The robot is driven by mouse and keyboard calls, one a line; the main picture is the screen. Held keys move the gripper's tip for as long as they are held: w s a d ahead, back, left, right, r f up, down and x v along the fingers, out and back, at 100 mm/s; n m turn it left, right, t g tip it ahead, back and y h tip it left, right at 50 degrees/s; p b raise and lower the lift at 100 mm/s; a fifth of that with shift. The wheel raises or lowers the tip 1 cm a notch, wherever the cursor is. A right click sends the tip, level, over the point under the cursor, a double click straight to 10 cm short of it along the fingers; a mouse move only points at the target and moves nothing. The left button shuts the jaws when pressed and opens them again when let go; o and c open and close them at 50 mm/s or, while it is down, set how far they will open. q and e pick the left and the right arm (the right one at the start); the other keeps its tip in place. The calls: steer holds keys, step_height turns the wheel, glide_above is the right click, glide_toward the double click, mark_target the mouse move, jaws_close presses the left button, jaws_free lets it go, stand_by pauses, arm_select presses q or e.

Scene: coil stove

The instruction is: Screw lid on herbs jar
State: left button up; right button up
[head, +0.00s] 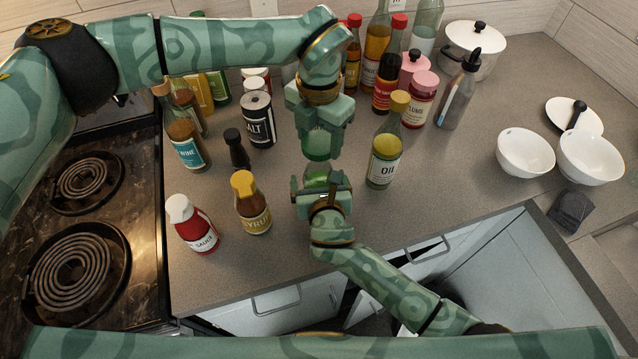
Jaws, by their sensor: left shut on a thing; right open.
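A small gap seems to show between lid and jar. My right gripper (320,184) comes from the front and is open, with its fingers around or in front of the jar. It hides most of the jar and any label, so I cannot tell whether the fingers touch it.
An oil bottle (384,155) stands close on the right. A syrup bottle (251,204), sauce bottle (192,228), small dark bottle (237,152) and salt jar (258,122) stand left. White bowls (526,153) are at right. A coil stove (78,265) is at left. The counter between oil bottle and bowls is clear.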

steer(key=c, duration=1.5)
arm_select(q)
glide_above(319, 169)
steer(key=shift+f, duration=2.45)
arm_select(e)
steer(key=shift+o, duration=0.2)
arm_select(q)
steer(key=shift+f, duration=0.1)
steer(key=shift+f, duration=0.8)
steer(key=shift+f, duration=0.55)
steer(key=o, duration=0.9)
arm_select(e)
jaws_close()
